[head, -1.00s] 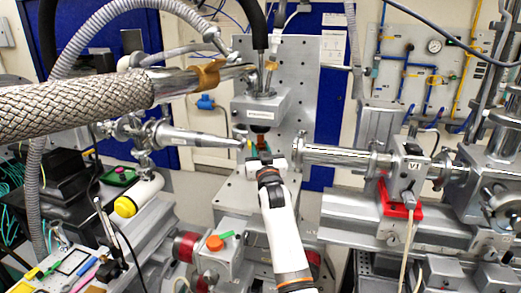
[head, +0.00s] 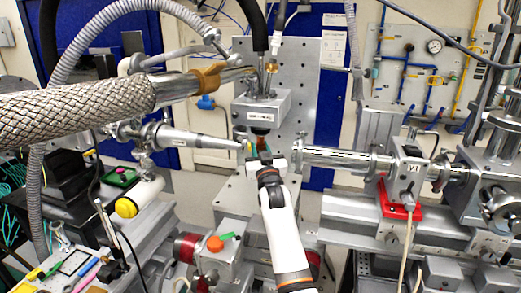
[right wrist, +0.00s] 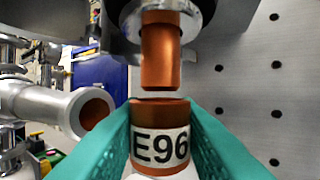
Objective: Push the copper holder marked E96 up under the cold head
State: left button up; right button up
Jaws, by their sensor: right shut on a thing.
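The copper holder marked E96 (right wrist: 160,116) is upright between the teal fingers of my right gripper (right wrist: 160,140) in the right wrist view. The gripper is shut on it. The copper stub (right wrist: 161,55) of the cold head hangs straight above the holder, with a narrow gap between them. In the head view the cold head (head: 262,108) is a grey block with a label, and my right gripper (head: 265,155) is below it, mostly hidden behind its own wrist. The holder is barely visible there. My left gripper is not in view.
A tapered nozzle (head: 195,138) points at the holder from the left. A steel beam tube (head: 335,158) ends close on the right. A perforated plate (head: 305,75) stands behind. A thick braided hose (head: 75,108) crosses the upper left.

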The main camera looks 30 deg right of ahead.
jog(key=shift+r+p, duration=0.45)
jog(key=shift+r, duration=0.1)
dwell(0.5)
dwell(0.4)
jog(key=o, duration=0.3)
jog(key=shift+o, duration=1)
jog(key=o, duration=0.5)
jog(key=shift+c, duration=0.7)
